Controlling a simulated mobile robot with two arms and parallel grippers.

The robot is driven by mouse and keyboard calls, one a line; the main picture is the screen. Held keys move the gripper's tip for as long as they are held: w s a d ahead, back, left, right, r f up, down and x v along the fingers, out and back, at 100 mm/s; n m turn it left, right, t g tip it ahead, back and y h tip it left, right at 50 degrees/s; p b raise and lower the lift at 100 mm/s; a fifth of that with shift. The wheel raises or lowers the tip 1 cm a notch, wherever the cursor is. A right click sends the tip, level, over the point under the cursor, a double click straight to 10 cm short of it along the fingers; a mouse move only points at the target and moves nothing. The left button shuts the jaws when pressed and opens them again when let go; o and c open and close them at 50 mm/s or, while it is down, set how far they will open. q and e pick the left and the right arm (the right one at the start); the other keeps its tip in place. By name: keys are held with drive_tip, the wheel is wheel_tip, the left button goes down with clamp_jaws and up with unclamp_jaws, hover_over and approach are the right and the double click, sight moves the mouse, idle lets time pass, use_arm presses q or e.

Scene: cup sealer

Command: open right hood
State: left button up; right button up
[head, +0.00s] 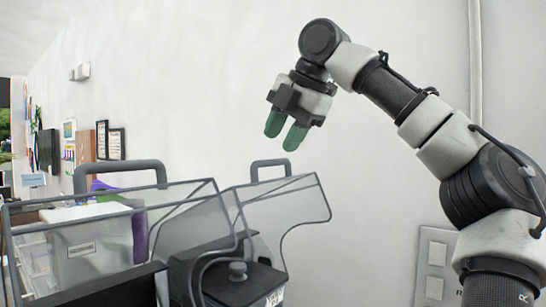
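The right hood (296,208) is a clear smoky panel with a grey handle (270,163) at its top, in the lower middle of the head view. It is over a dark machine part with a knob (237,270). My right gripper (283,136) hangs above the handle in the picture, green fingers pointing down. A gap shows between the fingers; it is open, empty and apart from the hood. My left gripper is not in view.
Another clear hood (180,222) with a grey handle (120,168) stands to the left. Behind it are a clear bin (92,250) and a purple object (139,235). A white wall (200,90) is behind. A switch plate (436,262) is at lower right.

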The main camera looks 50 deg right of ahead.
drive_tip(key=v, duration=0.4)
drive_tip(key=shift+s+r, duration=0.1)
drive_tip(key=shift+r, duration=0.15)
drive_tip(key=shift+a, duration=0.1)
idle(0.3)
